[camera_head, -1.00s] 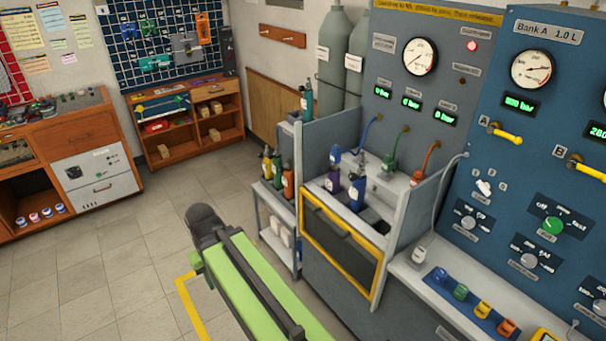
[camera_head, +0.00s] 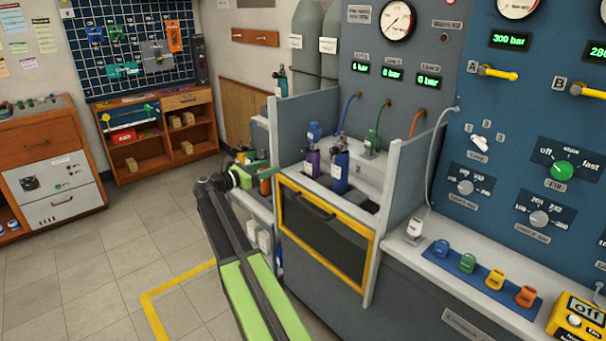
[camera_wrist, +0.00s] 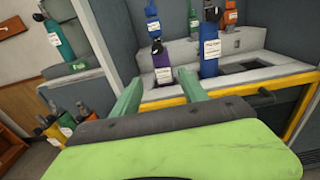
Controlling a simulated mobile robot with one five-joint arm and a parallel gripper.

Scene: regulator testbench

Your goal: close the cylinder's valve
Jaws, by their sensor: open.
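A purple cylinder (camera_head: 312,165) and a blue cylinder (camera_head: 339,172) stand upright in the filling bay. They also show in the wrist view, purple (camera_wrist: 162,70) and blue (camera_wrist: 209,60), each with a pale label and a dark valve knob on top. Which one the task means I cannot tell. A blue hose fitting (camera_head: 315,135) is by the purple cylinder's top; whether it is joined I cannot tell. My gripper (camera_wrist: 157,88) is open and empty, its green fingers pointing toward the bay. In the head view my gripper (camera_head: 250,172) is left of the bay, apart from both cylinders.
The bay has grey side walls (camera_head: 406,185) and a yellow-framed front door (camera_head: 325,228). A small trolley (camera_head: 262,215) with cylinders stands left of it, close to my arm. Several coloured pieces lie on a blue strip (camera_head: 482,278) at right. The floor at left is clear.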

